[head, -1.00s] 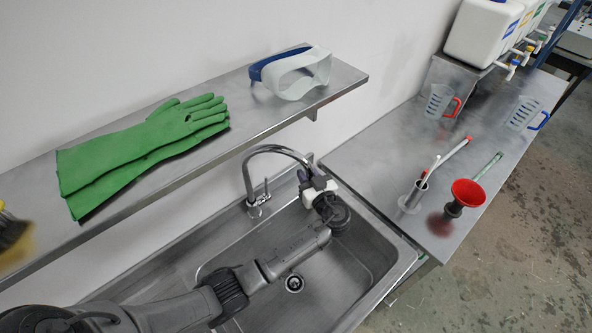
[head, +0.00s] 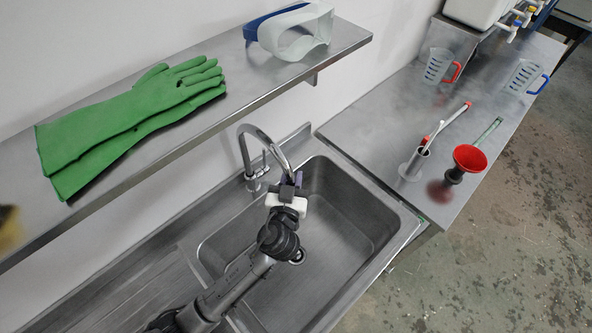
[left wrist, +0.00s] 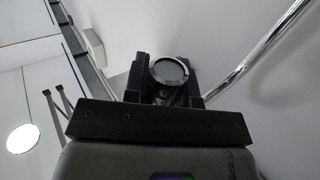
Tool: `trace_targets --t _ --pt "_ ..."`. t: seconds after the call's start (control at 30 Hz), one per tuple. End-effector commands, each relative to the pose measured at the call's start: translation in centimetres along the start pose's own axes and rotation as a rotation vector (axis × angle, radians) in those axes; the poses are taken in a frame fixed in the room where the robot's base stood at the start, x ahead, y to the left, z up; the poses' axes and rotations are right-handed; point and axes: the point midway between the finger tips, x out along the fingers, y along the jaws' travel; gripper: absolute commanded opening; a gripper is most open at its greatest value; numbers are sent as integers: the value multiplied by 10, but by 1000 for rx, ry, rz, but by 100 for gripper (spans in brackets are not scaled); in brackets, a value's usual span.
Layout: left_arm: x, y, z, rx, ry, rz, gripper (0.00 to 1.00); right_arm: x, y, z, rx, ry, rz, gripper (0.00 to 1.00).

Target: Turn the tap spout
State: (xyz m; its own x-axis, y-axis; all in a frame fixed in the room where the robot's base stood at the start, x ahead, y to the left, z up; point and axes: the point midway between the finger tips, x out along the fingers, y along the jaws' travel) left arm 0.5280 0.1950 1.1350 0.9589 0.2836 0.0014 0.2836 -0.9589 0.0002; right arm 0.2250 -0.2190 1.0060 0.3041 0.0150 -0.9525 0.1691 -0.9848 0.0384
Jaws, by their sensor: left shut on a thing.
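The chrome tap (head: 250,150) rises at the back edge of the steel sink (head: 345,225). Its curved spout (head: 268,138) arches forward over the basin. My left gripper (head: 288,185) is shut on the free end of the spout. In the left wrist view the round spout end (left wrist: 169,71) sits between the dark fingers (left wrist: 168,80), and the chrome tube (left wrist: 265,50) runs up to the right. The tap's lever (head: 265,160) stands beside its base. My right gripper is not in view.
A steel shelf (head: 215,105) above the sink holds green gloves (head: 125,120) and white-and-blue goggles (head: 300,38). The basin's right part is clear.

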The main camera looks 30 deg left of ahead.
Motion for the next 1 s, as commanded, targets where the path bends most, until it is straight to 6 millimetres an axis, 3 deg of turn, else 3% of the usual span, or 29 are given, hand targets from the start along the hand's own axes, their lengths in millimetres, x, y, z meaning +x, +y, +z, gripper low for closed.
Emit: trace_targets --t 0.6,0.63,0.9,1.0 --pt "-6 -4 1 2 -2 39 0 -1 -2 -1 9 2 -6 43" --pt "-6 -4 1 2 -2 39 25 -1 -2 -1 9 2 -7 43" --pt "-6 -4 1 1 -2 39 50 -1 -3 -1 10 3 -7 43" --pt "-6 -4 1 1 -1 39 50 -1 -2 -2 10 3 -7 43"
